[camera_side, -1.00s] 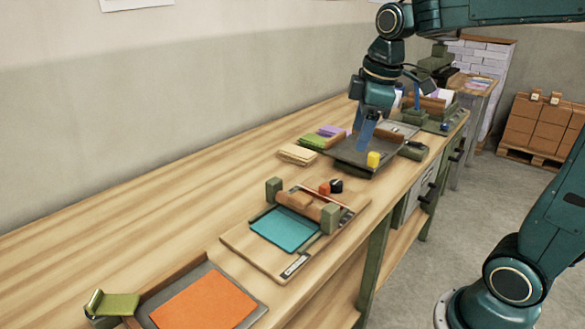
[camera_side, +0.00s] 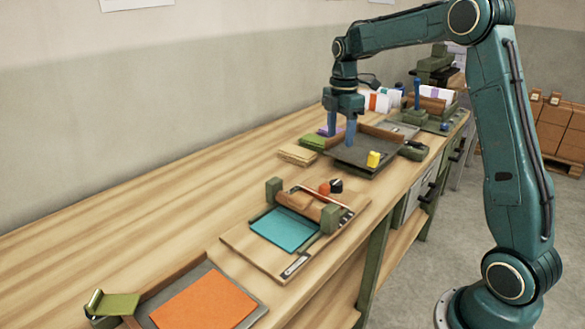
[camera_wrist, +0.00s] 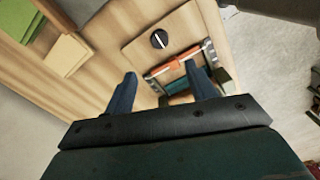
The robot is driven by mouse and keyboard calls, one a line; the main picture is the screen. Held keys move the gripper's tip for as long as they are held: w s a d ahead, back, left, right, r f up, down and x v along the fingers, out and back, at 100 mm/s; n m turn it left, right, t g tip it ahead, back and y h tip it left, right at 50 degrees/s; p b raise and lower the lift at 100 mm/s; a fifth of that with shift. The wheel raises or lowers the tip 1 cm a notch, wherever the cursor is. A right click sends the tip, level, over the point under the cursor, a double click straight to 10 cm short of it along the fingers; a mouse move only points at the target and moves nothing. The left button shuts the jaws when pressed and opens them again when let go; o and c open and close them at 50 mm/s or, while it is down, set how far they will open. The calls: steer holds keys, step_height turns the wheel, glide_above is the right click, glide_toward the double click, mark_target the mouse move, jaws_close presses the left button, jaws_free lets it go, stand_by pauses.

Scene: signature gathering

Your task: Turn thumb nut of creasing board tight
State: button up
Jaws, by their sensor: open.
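The creasing board (camera_side: 240,236) is a pale wooden board holding a teal sheet (camera_side: 285,229) and a wooden bar between two green posts. A dark round knob with a pale line, which looks like the thumb nut (camera_side: 335,185), sits behind the bar, beside a small orange part (camera_side: 324,188). In the wrist view the nut (camera_wrist: 159,39) lies beyond my fingertips, with its pale line running nearly along the picture's height. My gripper (camera_side: 341,139) is open and empty, pointing down above the dark tray behind the board; both blue fingers show in the wrist view (camera_wrist: 160,74).
An orange sheet (camera_side: 208,305) on another tray is in the foreground. The bench's wall side is clear.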

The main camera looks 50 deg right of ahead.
mark_target(336, 182)
step_height(336, 182, down, 14)
steer(key=shift+r, duration=0.1)
stand_by(0.9)
steer(key=shift+c, duration=0.5)
steer(key=c, duration=0.9)
